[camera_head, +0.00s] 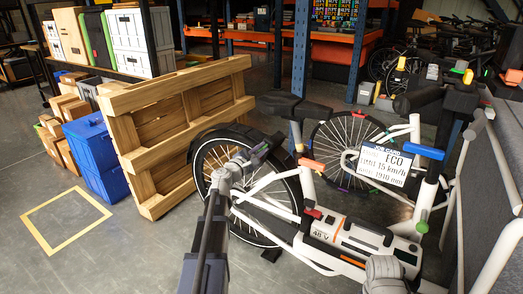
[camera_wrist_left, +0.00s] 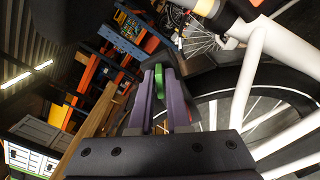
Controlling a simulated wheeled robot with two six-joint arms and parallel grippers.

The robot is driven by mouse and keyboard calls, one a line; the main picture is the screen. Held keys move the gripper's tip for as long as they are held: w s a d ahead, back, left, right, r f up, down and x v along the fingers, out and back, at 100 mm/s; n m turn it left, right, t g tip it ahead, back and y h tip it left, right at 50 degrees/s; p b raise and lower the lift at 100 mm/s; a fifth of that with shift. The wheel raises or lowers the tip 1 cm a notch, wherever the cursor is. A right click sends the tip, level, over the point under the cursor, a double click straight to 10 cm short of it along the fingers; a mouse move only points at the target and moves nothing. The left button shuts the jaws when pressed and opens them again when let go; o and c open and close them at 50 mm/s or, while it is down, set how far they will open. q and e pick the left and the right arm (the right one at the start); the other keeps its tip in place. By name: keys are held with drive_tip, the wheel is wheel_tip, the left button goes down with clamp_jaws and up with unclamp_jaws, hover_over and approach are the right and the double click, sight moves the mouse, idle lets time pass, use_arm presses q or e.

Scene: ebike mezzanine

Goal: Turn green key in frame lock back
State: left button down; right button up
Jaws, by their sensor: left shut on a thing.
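In the head view my left gripper (camera_head: 268,147) reaches up to the rear wheel of the white e-bike (camera_head: 335,232), just below the black saddle (camera_head: 292,107). In the left wrist view its two purple-grey fingers (camera_wrist_left: 156,84) close together around the green key (camera_wrist_left: 129,74), which shows as a green piece at the fingertips. The left gripper is shut on it. The key's angle cannot be told.
A wooden pallet (camera_head: 165,130) leans left of the rear wheel, with blue boxes (camera_head: 97,150) beyond it. A second wheel (camera_head: 345,150) is behind the frame.

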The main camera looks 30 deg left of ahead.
use_arm(q)
drive_tip(key=shift+n, duration=0.3)
drive_tip(key=shift+n, duration=1.4)
drive_tip(key=c, duration=0.9)
unclamp_jaws()
drive_tip(key=shift+s, duration=0.1)
drive_tip(key=shift+s+a, duration=0.15)
drive_tip(key=shift+s, duration=1.8)
drive_tip(key=shift+s+a, duration=0.15)
drive_tip(key=shift+s, duration=1.8)
